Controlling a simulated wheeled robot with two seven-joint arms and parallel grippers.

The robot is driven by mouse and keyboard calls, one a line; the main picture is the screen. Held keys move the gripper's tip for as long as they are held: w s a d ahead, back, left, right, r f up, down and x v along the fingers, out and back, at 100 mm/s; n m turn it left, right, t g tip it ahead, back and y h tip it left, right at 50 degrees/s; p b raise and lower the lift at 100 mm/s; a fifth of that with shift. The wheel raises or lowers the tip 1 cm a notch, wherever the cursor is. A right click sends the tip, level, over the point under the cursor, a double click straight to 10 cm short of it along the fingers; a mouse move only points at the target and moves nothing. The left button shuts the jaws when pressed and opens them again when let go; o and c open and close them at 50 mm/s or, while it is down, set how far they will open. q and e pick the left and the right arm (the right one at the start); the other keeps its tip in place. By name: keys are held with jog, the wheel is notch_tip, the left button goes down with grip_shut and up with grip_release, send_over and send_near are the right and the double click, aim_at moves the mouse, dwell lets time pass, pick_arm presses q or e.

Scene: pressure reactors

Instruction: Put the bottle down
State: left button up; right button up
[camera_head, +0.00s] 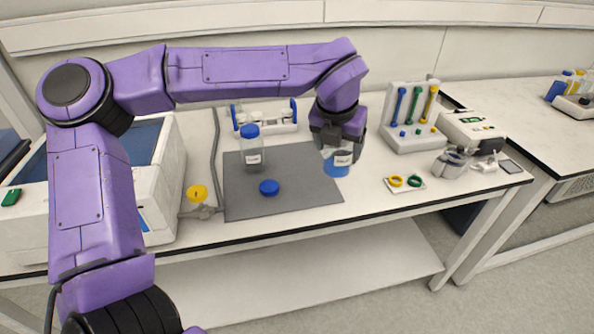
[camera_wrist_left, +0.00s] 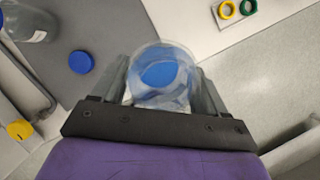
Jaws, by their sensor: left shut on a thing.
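A clear bottle with blue contents and a white label (camera_head: 338,164) is in my left gripper (camera_head: 338,146), close to the right edge of the grey mat (camera_head: 285,198). The left gripper is shut on it. In the left wrist view the bottle (camera_wrist_left: 165,75) sits between the two fingers, seen from above with its mouth uncapped. I cannot tell whether its base touches anything. A loose blue cap (camera_head: 269,187) lies on the mat; it also shows in the left wrist view (camera_wrist_left: 81,62). My right gripper is not in view.
A capped clear bottle (camera_head: 253,150) stands on the mat's left part. A rack with coloured tools (camera_head: 410,118), a small plate with yellow and green rings (camera_head: 404,183) and a white device (camera_head: 470,130) stand to the right. The bench's front edge is near the held bottle.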

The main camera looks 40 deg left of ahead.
pick_arm(q)
jog(key=a, duration=0.2)
jog(key=a+f, duration=0.1)
jog(key=shift+s, duration=0.3)
jog(key=a+f, duration=0.1)
jog(key=f, duration=0.2)
jog(key=a+f, duration=0.2)
jog(key=f, duration=0.1)
jog(key=a+f, duration=0.1)
jog(key=f, duration=0.2)
jog(key=shift+s+a+f, duration=0.15)
jog(key=shift+s+a, duration=0.05)
jog(key=shift+s, duration=0.1)
jog(key=o, duration=1.3)
jog(key=shift+f, duration=0.1)
